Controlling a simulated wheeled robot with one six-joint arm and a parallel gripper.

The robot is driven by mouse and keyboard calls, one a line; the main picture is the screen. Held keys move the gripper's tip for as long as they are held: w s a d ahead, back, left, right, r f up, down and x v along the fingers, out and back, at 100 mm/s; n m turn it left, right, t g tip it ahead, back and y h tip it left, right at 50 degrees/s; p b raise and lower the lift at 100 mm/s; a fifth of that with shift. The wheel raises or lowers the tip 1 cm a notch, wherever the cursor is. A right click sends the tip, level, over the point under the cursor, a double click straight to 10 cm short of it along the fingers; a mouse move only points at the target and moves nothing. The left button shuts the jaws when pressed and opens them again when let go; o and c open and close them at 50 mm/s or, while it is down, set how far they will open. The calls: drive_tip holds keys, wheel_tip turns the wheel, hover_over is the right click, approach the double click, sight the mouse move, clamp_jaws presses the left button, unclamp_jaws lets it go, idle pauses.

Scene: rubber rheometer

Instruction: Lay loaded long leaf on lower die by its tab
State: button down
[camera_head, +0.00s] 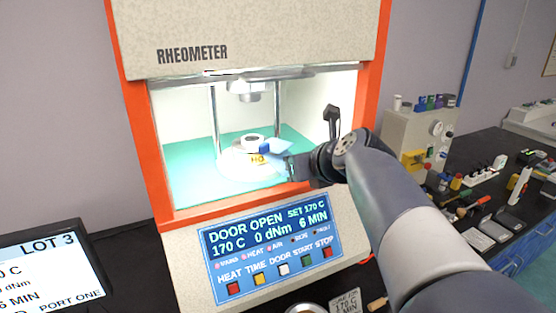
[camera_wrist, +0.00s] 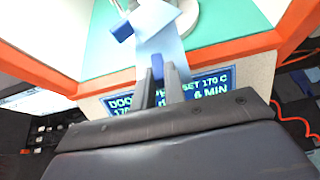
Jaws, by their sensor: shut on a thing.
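My gripper (camera_wrist: 158,77) is shut on the blue tab of a pale blue leaf (camera_wrist: 160,43), which reaches forward from the fingers into the open chamber. In the head view the leaf (camera_head: 276,147) is over the right side of the round white lower die (camera_head: 235,160), by a yellow "HOT" label. A dark-rimmed white round piece (camera_head: 252,141) is at the leaf's left end. I cannot tell whether the leaf touches the die. The upper die (camera_head: 248,88) hangs above with a clear gap. My arm enters the chamber from the right.
The rheometer's orange frame (camera_head: 143,140) and sill (camera_head: 230,207) bound the opening. Two metal posts (camera_head: 214,115) flank the dies. A black lever (camera_head: 332,122) stands at the right. The panel (camera_head: 268,240) reads "DOOR OPEN". The teal chamber floor (camera_head: 190,185) is clear at left.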

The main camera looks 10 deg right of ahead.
sight(275, 144)
drive_tip(key=shift+w+a+p, duration=0.35)
drive_tip(key=shift+w+p, duration=0.45)
drive_tip(key=shift+w, duration=0.95)
drive_tip(key=shift+w+a+p, duration=0.35)
drive_tip(key=shift+w+p, duration=0.45)
drive_tip(key=shift+w, duration=0.95)
drive_tip(key=shift+w+a+p, duration=0.35)
drive_tip(key=shift+w+p, duration=0.45)
drive_tip(key=shift+w, duration=0.95)
drive_tip(key=shift+w+r+b+x, duration=0.1)
drive_tip(key=shift+r+b+x, duration=0.1)
drive_tip(key=shift+x, duration=0.75)
drive_tip(key=shift+w+r+b+x, duration=0.1)
drive_tip(key=shift+b+x, duration=0.1)
drive_tip(key=shift+x, duration=0.8)
drive_tip(key=shift+w+r+b+x, duration=0.1)
drive_tip(key=shift+r+b+x, duration=0.1)
drive_tip(key=shift+x, duration=0.75)
drive_tip(key=c, duration=1.4)
unclamp_jaws()
drive_tip(key=shift+s, duration=0.15)
